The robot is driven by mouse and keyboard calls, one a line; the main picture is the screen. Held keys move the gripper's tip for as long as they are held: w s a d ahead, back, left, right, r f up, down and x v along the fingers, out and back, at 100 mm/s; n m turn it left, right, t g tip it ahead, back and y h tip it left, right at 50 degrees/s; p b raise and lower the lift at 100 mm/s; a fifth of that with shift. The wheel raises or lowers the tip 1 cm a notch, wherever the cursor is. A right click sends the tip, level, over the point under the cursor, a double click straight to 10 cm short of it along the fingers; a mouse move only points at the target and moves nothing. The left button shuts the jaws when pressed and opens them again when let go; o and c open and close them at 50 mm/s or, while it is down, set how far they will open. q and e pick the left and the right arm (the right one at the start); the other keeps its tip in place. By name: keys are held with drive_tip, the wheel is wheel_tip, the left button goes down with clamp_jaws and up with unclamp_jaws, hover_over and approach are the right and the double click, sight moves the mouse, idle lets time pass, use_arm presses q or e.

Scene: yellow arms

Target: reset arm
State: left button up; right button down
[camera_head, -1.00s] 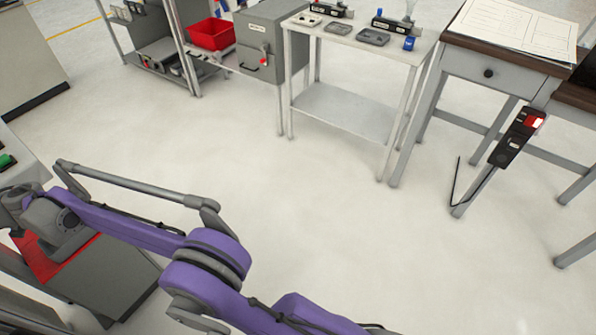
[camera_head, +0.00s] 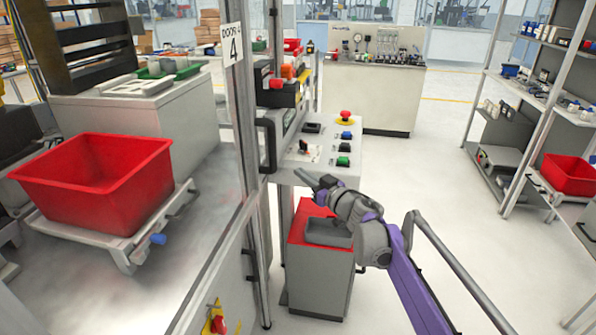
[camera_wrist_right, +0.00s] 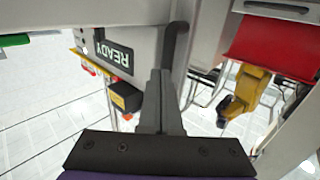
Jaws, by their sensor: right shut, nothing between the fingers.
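My purple right arm reaches in from the lower right in the head view. Its right gripper (camera_head: 306,178) points left, at the near edge of the slanted control panel (camera_head: 318,140), beside the grey door frame. I cannot tell whether it touches either. In the wrist view the two grey fingers of the right gripper (camera_wrist_right: 160,78) are together and hold nothing. A dark door handle (camera_wrist_right: 174,48) shows just beyond the fingertips there. My left gripper is not in view.
Below the gripper stands a grey cabinet (camera_head: 318,277) with a red top. A red bin (camera_head: 100,190) sits on a stand at left, near the door 4 sign (camera_head: 232,43). Shelves (camera_head: 545,90) stand at right. Open floor (camera_head: 450,170) lies between.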

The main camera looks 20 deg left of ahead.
drive_tip(key=s+d+r+m+t+h+p, duration=0.1)
drive_tip(key=s+d+r+m+t+h, duration=0.15)
drive_tip(key=d, duration=0.55)
drive_tip(key=s+d+r+m+t+h+p, duration=0.1)
drive_tip(key=d+r+m+t+h, duration=0.2)
drive_tip(key=d, duration=0.6)
drive_tip(key=s+d+m+h+p, duration=0.2)
drive_tip(key=s+d+h, duration=0.2)
drive_tip(key=d, duration=0.4)
drive_tip(key=s+d+m+h+p, duration=0.1)
drive_tip(key=s+d+m+h, duration=0.1)
drive_tip(key=s+d+h, duration=0.4)
drive_tip(key=s+d+f+m+g+p, duration=0.1)
drive_tip(key=s+d+f+g+p, duration=0.15)
drive_tip(key=s+d+f, duration=0.35)
drive_tip(key=s+d+f+m+g+p, duration=0.1)
drive_tip(key=s+d+f+g, duration=0.2)
drive_tip(key=s, duration=0.5)
drive_tip(key=s+a+f+g, duration=0.1)
drive_tip(key=s+f+g, duration=0.1)
drive_tip(key=s+f, duration=0.2)
drive_tip(key=s+f+g+p, duration=0.1)
drive_tip(key=s+f+g, duration=0.2)
drive_tip(key=s, duration=0.8)
drive_tip(key=shift+s+a+f+y, duration=0.15)
drive_tip(key=shift+a+f+y, duration=0.25)
drive_tip(key=shift+f, duration=0.35)
drive_tip(key=shift+n, duration=0.25)
